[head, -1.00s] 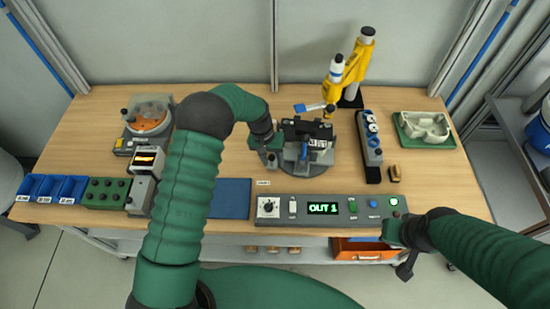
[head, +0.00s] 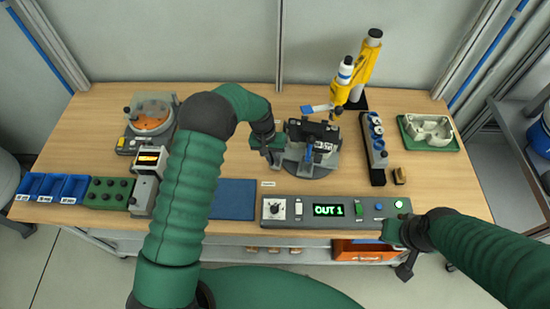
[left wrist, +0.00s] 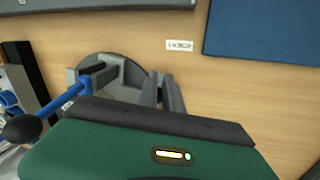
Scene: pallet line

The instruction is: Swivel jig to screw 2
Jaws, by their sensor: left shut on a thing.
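The jig (head: 322,134) is a dark fixture with a blue lever on a round grey turntable (head: 326,168), behind the console. In the left wrist view the grey turntable (left wrist: 128,66) and the blue lever (left wrist: 62,104) show. My left gripper (head: 277,153) is at the left side of the jig, shut on a part of it. Its fingertips (left wrist: 165,92) in the left wrist view are around a grey upright piece, partly hidden by the green gripper body. My right gripper (head: 393,233) is at the console's right end, its fingers too small to read. I cannot make out screw 2.
The console (head: 345,217) reads OUT 1. A yellow screwdriver stand (head: 362,72) is behind the jig. A black rack (head: 374,150) and a green tray (head: 448,146) are to the right, a blue mat (head: 234,200) in front. Bowl feeder (head: 152,120) and blue bins (head: 50,188) are left.

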